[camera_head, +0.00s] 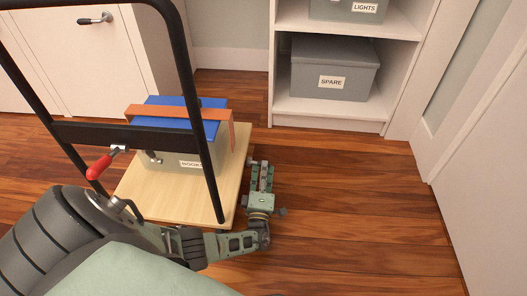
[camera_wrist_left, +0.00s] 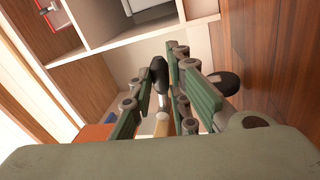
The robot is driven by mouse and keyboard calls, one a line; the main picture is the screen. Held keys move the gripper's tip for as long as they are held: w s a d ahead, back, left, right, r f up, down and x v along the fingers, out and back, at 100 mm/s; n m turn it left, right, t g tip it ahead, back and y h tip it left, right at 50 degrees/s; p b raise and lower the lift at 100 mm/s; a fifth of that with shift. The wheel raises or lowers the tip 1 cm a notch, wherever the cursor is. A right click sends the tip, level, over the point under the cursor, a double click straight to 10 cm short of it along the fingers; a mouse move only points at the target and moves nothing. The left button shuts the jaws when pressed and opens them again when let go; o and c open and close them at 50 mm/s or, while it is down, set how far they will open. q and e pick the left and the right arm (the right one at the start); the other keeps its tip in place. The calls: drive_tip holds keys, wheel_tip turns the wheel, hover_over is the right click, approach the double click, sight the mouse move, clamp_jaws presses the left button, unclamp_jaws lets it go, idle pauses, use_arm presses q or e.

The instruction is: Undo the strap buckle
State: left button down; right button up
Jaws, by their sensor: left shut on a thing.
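An orange strap (camera_head: 218,114) runs over a grey box with a blue lid (camera_head: 165,113), labelled but partly hidden by the cart's bars. The box stands on a wooden cart platform (camera_head: 160,203). The buckle cannot be made out for certain. My left gripper (camera_head: 262,166) is beyond the platform's right edge, to the right of the box. An orange patch, likely the strap (camera_wrist_left: 95,134), shows left of the fingers. My right gripper is not in view.
The cart's black frame (camera_head: 115,136) rises in front of the box, with a red-handled lever (camera_head: 98,167) at its left. A white shelf unit (camera_head: 330,112) holding a grey SPARE box (camera_head: 333,68) stands behind. Wooden floor (camera_head: 345,200) is clear at right.

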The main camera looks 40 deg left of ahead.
use_arm(q)
drive_tip(key=shift+r, duration=0.1)
idle(0.3)
drive_tip(key=c, duration=1.7)
unclamp_jaws()
drive_tip(key=v, duration=1.2)
